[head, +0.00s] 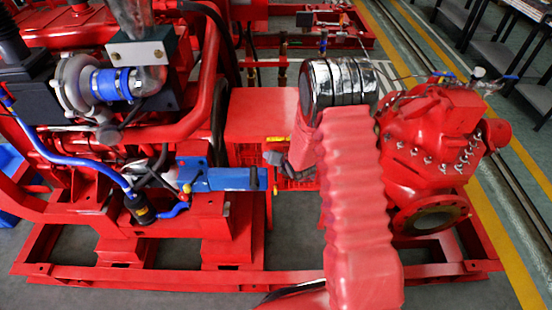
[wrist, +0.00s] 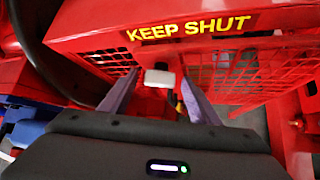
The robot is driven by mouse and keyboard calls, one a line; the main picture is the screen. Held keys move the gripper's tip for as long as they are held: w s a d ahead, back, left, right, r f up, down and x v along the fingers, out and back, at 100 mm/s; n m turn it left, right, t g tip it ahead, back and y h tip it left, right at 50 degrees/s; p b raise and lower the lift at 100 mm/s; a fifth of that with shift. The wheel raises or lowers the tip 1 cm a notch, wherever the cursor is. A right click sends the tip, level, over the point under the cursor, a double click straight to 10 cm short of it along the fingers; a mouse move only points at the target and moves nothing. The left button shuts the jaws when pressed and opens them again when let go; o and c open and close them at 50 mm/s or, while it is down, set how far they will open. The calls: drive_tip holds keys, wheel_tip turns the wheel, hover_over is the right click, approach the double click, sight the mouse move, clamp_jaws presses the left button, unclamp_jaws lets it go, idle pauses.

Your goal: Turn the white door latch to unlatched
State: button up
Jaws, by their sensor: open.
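The white door latch (wrist: 159,78) shows in the wrist view as a small pale block in front of the red mesh door (wrist: 240,65). The red panel above the latch carries yellow "KEEP SHUT" lettering (wrist: 190,27). My gripper (wrist: 160,86) is open, with one purple-grey finger on each side of the latch. The latch appears between the fingertips, with a gap showing on both sides. I cannot tell how deep it sits between them. In the head view my red-sleeved arm reaches to the guard, and I cannot make out the latch there.
The head view shows a red engine with a blue hose (head: 105,85) at left and a blue box (head: 222,180) left of my arm. A red pump (head: 440,135) stands at right. A red base frame (head: 150,278) runs along the front.

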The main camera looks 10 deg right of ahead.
drive_tip(key=v, duration=1.3)
drive_tip(key=shift+s, duration=0.2)
drive_tip(key=shift+r, duration=0.1)
drive_tip(key=shift+c, duration=0.4)
